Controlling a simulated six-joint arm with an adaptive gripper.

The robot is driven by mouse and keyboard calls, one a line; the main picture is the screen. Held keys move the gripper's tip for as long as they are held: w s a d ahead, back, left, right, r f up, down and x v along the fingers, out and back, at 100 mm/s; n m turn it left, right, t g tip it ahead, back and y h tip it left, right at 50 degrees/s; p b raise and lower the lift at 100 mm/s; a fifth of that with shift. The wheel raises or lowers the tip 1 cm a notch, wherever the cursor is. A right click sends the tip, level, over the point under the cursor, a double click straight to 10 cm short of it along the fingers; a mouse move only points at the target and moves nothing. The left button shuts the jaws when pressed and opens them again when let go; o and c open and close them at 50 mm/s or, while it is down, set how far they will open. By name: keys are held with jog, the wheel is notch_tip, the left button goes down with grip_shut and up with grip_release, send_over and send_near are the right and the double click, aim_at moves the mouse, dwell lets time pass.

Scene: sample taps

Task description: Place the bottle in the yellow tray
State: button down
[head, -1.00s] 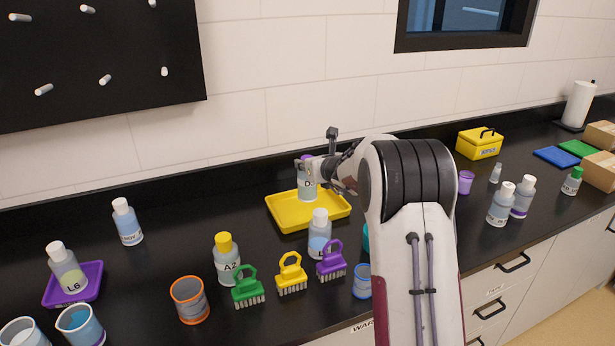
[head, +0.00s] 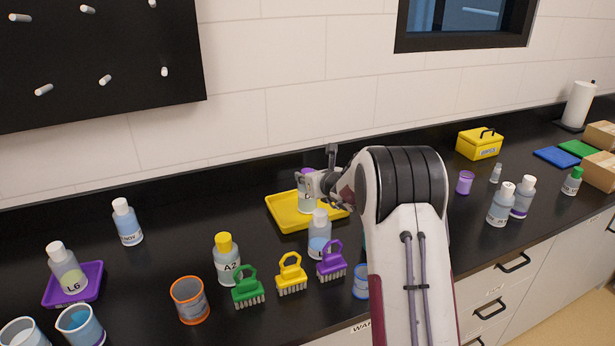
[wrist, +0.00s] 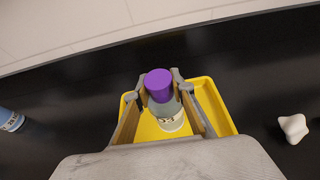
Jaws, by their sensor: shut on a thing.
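A bottle with a purple cap (wrist: 159,84) is held between the fingers of my gripper (wrist: 160,92), and its label (wrist: 171,124) shows in the wrist view. In the head view the bottle (head: 304,196) is upright over the yellow tray (head: 283,219), partly hidden by my gripper (head: 318,183). The tray's rim (wrist: 222,108) surrounds the bottle in the wrist view. The bottle's base is low, at or just above the tray floor; I cannot tell whether it touches. No other thing shows in the tray.
A white-capped bottle (head: 319,236) stands just in front of the tray. Green (head: 247,289), yellow (head: 291,275) and purple (head: 331,262) brushes stand nearer the front, beside a yellow-capped bottle (head: 226,260). The counter left of the tray is clear up to another bottle (head: 127,222).

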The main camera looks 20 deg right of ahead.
dwell(0.4)
jog(key=c, duration=1.7)
grip_release()
jog(key=shift+f, duration=0.1)
jog(key=shift+v, duration=6.05)
